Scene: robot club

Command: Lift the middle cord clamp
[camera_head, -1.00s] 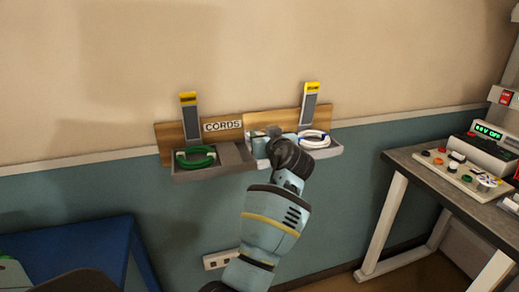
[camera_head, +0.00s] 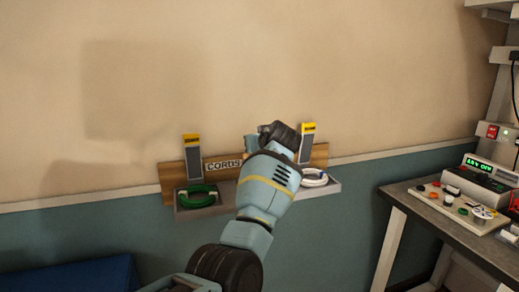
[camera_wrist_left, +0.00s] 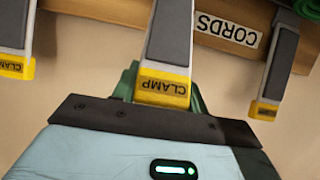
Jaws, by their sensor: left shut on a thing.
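The middle cord clamp (camera_wrist_left: 168,40) is a grey lever with a yellow end marked CLAMP, in the middle of the left wrist view. My left gripper (camera_wrist_left: 162,92) is shut on its yellow end, with green fingers on both sides. The clamp stands raised off the cord board. In the head view my left arm covers the clamp and most of my left gripper (camera_head: 252,143). The left clamp (camera_head: 192,157) and the right clamp (camera_head: 307,142) also stand upright on the board. My right gripper is not in view.
The wooden board (camera_head: 170,178) with a CORDS label (camera_head: 223,164) is on the wall. A green cord (camera_head: 198,196) and a white cord (camera_head: 313,179) lie in its grey trays. A workbench (camera_head: 425,205) with instruments stands at right. A blue surface (camera_head: 75,277) is at lower left.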

